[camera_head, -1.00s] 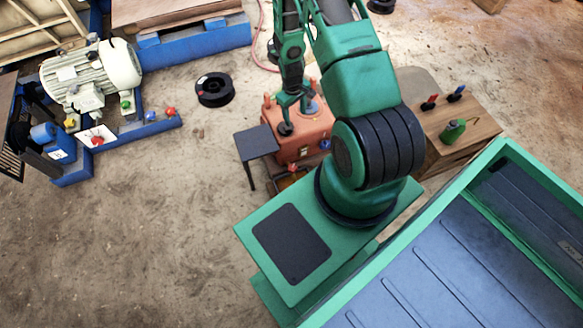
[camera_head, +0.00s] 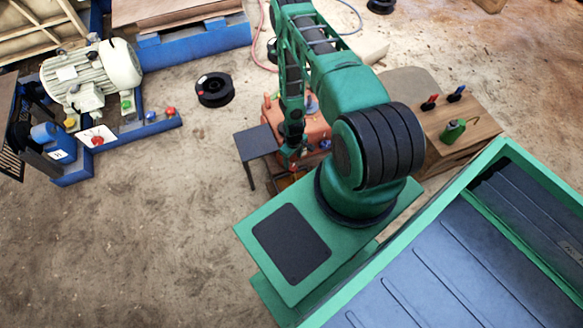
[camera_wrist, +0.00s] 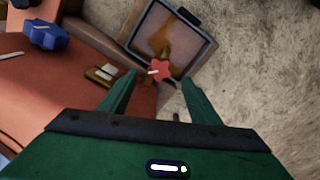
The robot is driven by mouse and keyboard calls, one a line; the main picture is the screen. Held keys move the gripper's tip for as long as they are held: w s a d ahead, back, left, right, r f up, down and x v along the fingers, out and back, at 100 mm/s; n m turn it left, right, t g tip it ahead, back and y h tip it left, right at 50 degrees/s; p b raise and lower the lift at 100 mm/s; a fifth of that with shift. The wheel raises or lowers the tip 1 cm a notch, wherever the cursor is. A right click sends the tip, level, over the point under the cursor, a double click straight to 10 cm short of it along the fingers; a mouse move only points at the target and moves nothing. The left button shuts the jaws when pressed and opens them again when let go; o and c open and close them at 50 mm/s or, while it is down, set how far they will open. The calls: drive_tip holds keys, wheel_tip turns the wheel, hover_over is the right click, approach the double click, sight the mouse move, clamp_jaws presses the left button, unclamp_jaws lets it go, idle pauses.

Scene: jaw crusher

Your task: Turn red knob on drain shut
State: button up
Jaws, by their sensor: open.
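The red knob (camera_wrist: 159,69) is a small star-shaped handle in the wrist view, on a brassy drain fitting just above it in the picture. It stands out from the side of the orange-red machine (camera_wrist: 50,105). My gripper (camera_wrist: 158,78) is open, with one green finger on each side of the knob in the picture. Whether the fingers reach the knob's depth I cannot tell. In the head view my gripper (camera_head: 292,158) hangs low beside the orange machine (camera_head: 318,125), and my arm hides much of it; the knob is not clear there.
A tray (camera_wrist: 172,38) with brownish contents lies below the drain. A blue knob (camera_wrist: 45,34) sits on the machine. A dark small table (camera_head: 257,142) stands left of the machine. Open floor lies to the left.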

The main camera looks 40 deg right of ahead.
sight(293, 168)
drive_tip(key=shift+f, duration=3.2)
drive_tip(key=shift+c, duration=0.3)
